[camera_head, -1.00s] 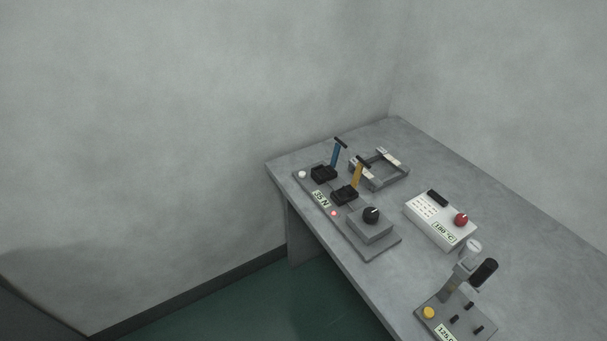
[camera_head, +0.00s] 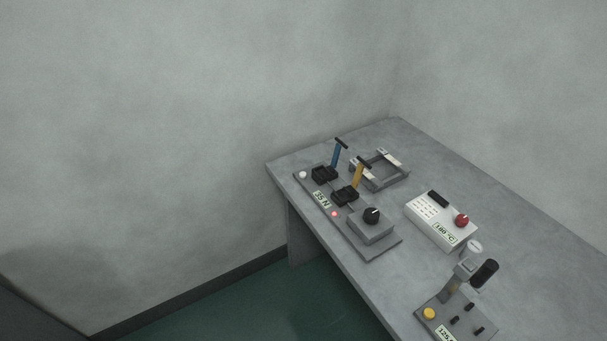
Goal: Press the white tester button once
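The white button (camera_head: 303,174) sits at the far left end of a long grey tester panel (camera_head: 380,250) on the table. The same panel carries a blue lever (camera_head: 336,156) and a yellow lever (camera_head: 357,174) on black blocks. It also has a "35 N" label (camera_head: 322,200), a small lit red light (camera_head: 334,213) and a black knob (camera_head: 372,215) on a grey box. My gripper is not in view. Nothing covers the white button.
The grey table (camera_head: 520,215) stands in the room's corner. Behind the panel is a metal frame (camera_head: 381,170). To the right are a white "180 °C" box (camera_head: 432,217) with a red knob (camera_head: 461,220) and a device with a yellow button (camera_head: 429,313). Green floor (camera_head: 260,310) is clear at front left.

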